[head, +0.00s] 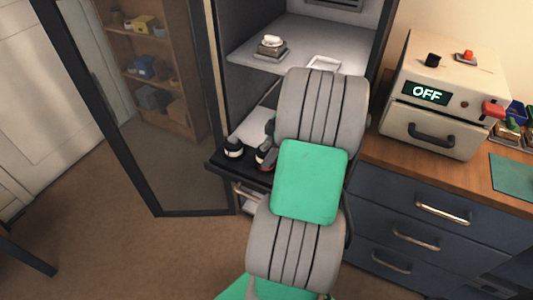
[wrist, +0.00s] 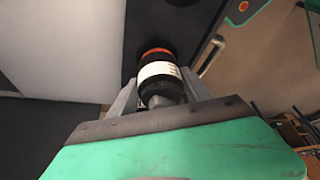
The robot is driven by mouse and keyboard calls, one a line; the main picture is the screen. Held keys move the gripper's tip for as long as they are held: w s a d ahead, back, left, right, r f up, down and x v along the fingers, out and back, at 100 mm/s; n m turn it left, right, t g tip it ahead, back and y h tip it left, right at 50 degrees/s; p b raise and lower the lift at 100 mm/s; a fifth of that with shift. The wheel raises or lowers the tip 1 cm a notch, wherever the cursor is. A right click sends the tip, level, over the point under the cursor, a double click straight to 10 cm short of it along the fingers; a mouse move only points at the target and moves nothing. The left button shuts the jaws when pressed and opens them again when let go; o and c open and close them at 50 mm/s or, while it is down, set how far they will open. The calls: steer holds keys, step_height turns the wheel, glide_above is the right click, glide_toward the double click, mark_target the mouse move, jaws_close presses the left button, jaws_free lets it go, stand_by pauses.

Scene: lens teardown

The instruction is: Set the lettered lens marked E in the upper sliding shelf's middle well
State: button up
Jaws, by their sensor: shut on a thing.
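A dark lens with a cream band and an orange-red ring (wrist: 158,70) sits between the fingers of my gripper (wrist: 160,88) in the wrist view. A dark letter shows on the band, turned sideways and too small to read surely. My gripper is shut on this lens. In the head view my own arm hides most of the gripper and the held lens. The dark sliding shelf (head: 222,164) is pulled out from the cabinet. The shelf's middle well is hidden or cannot be made out.
A fixed grey shelf (head: 270,32) above holds a small stacked item (head: 270,47) and a white tray (head: 323,64). The glass cabinet door (head: 165,150) stands open at left. A beige machine reading OFF (head: 440,95) stands on the wooden counter (head: 480,180) at right.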

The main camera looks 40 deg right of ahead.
mark_target(263, 145)
steer(key=shift+f+b, duration=1.1)
steer(key=shift+f, duration=0.15)
steer(key=o, duration=1.4)
steer(key=shift+o, duration=0.3)
steer(key=shift+f, duration=0.1)
steer(key=o, duration=0.3)
steer(key=shift+r+p, duration=3.35)
steer(key=shift+r, duration=1.2)
